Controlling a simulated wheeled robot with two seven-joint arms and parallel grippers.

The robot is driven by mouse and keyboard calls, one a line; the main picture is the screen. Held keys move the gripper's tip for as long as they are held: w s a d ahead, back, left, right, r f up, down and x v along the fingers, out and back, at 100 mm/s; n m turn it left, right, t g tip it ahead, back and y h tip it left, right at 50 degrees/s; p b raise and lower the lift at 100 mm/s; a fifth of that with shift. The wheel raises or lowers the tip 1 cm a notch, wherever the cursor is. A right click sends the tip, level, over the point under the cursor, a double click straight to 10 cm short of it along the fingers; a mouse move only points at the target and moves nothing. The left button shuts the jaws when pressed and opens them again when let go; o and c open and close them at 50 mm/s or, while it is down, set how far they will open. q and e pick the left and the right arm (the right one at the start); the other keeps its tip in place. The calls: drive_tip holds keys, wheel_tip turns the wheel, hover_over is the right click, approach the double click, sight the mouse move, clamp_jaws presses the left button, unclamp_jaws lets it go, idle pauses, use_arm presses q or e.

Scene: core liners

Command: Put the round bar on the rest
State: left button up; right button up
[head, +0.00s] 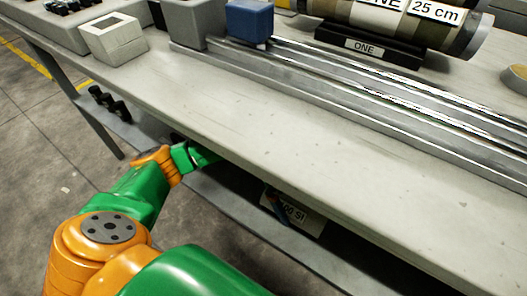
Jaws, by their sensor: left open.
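No separate thing that I can surely call the round bar shows in the head view. A thick banded cylinder (397,22) with a "25 cm" label lies at the top right, cut off by the frame's edge. My left gripper (203,154) is at the table's front edge, low and far from the cylinder. Its fingers are small and partly hidden, and nothing shows held in it. My right gripper is out of view.
Long metal rails (380,95) run across the table (290,130), with a blue block (249,20) at their left end. The table's front strip is clear. A lower shelf (235,213) runs underneath.

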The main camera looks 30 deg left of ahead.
use_arm(q)
drive_tip(key=p+v, duration=0.1)
drive_tip(key=v, duration=0.1)
drive_tip(key=shift+r, duration=0.4)
drive_tip(key=a, duration=0.8)
drive_tip(key=a+f, duration=0.1)
drive_tip(key=a, duration=0.3)
drive_tip(key=shift+w, duration=0.15)
